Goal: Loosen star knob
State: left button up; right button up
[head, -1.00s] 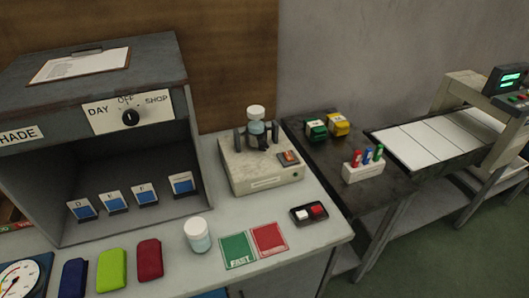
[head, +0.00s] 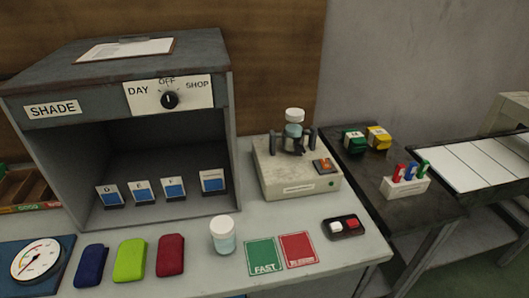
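No part is clearly recognisable as a star knob. A pale machine (head: 285,180) on the bench carries a white-capped jar (head: 293,130) standing upright between dark uprights (head: 309,138). A small dark part sits low at the front of the jar; its shape is too small to make out. A round black selector knob (head: 170,100) is on the front of the SHADE box, below the word OFF. Neither of my grippers is in view.
The SHADE box (head: 60,80) stands at left with several blue-and-white cards inside. A second white-capped jar (head: 222,236), green (head: 262,256) and red (head: 298,249) cards, a switch box (head: 344,228) and coloured pouches (head: 130,260) lie in front. A dark table (head: 370,180) is at right.

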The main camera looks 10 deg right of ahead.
aim_at(299, 150)
jog(key=l+u, duration=0.75)
jog(key=k+l+u, duration=0.1)
jog(key=l+u, duration=0.3)
jog(key=k+l, duration=0.1)
jog(key=l, duration=0.3)
jog(key=k+l+u, duration=0.1)
jog(key=l, duration=0.3)
jog(key=k+l, duration=0.2)
jog(key=l, duration=0.2)
jog(key=k+l+u, duration=0.1)
jog(key=l, duration=0.3)
jog(key=k+l, duration=0.15)
jog(key=l, duration=0.25)
